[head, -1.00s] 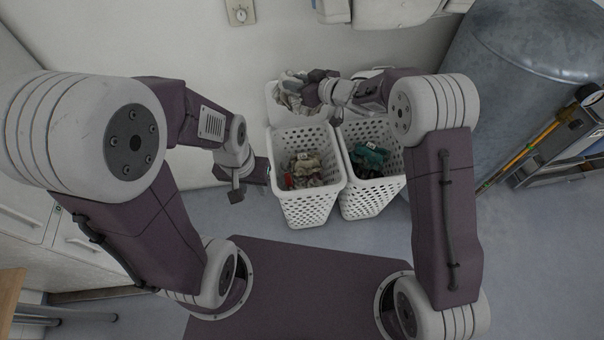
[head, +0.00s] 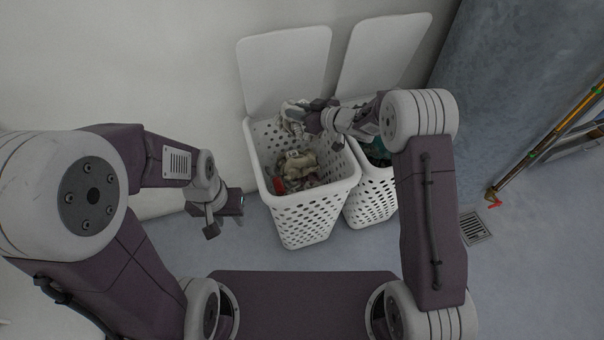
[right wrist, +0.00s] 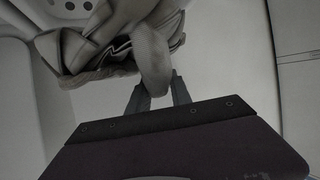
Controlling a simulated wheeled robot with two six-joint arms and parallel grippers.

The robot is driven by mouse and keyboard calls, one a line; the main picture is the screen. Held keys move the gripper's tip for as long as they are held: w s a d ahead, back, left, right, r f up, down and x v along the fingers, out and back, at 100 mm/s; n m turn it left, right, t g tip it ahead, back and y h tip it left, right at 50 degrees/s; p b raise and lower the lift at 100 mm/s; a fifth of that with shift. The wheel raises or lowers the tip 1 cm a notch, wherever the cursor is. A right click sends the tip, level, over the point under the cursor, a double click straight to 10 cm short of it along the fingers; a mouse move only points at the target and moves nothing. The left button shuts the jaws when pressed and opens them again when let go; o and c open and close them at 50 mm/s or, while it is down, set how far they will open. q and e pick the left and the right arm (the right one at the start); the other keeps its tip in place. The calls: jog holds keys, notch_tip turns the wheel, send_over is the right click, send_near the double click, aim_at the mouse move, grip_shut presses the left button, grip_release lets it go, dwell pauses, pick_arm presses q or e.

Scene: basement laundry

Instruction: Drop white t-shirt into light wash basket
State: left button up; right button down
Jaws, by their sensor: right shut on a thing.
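The white t-shirt (head: 294,112) is a crumpled greyish-white bundle hanging from my right gripper (head: 307,120). In the right wrist view, the t-shirt (right wrist: 120,38) hangs in folds, with a strip of it between the fingers (right wrist: 158,90). The gripper is shut on it over the back part of the left white basket (head: 306,212). That basket is open and holds pale, beige and red clothes (head: 297,170). Whether the t-shirt touches the basket is unclear. My left gripper (head: 228,215) is empty, left of the basket; its finger gap is not clear.
A second white basket (head: 371,200) with teal clothes (head: 378,150) stands close on the right, partly behind my right arm. Both lids (head: 286,70) (head: 385,52) stand raised near the wall. A large grey cylinder (head: 510,90) is at the right. Floor in front is clear.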

aim_at(298, 125)
notch_tip(298, 125, down, 6)
jog(key=b, duration=0.6)
jog(key=shift+r, duration=0.1)
jog(key=c, duration=1.1)
grip_release()
jog(key=p+v, duration=0.3)
jog(key=v, duration=0.5)
jog(key=shift+s+d+r, duration=0.15)
jog(key=shift+d+r, duration=0.05)
jog(key=shift+s+d, duration=0.15)
jog(key=shift+s, duration=0.1)
